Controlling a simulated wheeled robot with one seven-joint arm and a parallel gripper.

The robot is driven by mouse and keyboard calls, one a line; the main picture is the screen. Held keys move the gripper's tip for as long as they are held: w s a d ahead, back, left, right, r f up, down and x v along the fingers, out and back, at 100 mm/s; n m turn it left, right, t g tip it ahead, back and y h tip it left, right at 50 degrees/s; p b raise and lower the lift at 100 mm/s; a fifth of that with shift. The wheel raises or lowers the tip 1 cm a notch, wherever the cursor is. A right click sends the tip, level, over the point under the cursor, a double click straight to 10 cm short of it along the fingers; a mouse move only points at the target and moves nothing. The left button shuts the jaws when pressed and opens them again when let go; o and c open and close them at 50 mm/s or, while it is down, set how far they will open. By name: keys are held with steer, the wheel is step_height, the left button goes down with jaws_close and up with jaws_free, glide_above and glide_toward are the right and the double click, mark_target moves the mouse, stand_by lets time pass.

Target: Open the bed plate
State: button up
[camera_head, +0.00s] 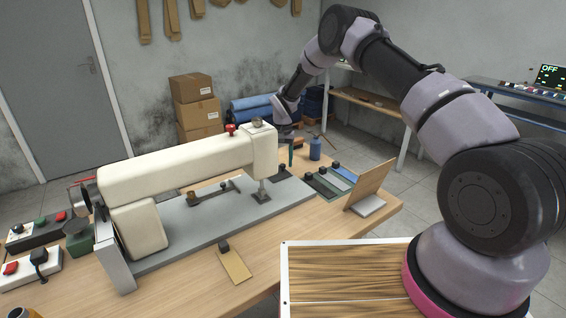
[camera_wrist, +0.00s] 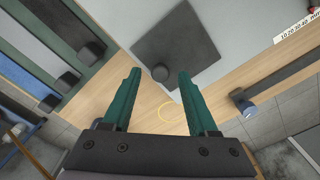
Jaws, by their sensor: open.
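The white sewing machine (camera_head: 180,165) stands on the wooden table, with its grey bed (camera_head: 185,225) running under the arm. In the wrist view, a dark grey square plate (camera_wrist: 185,40), which looks like the bed plate, lies flat on the lighter grey bed (camera_wrist: 240,20). A small round dark knob (camera_wrist: 160,73) sits near the plate's close corner. My gripper (camera_wrist: 160,76) has two teal fingers, open and empty. The knob appears between the fingertips in the picture; the height gap cannot be told. In the head view my gripper (camera_head: 291,154) is at the bed's far end.
Several coloured plates with knobs (camera_head: 335,178) lie right of the machine. A blue bottle (camera_head: 315,148) and an upright wooden board (camera_head: 370,185) stand nearby. A tan plate with a knob (camera_head: 234,266) lies on the front of the table. Cardboard boxes (camera_head: 196,105) stand behind.

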steer(key=shift+f, duration=0.4)
jaws_close()
stand_by(1.2)
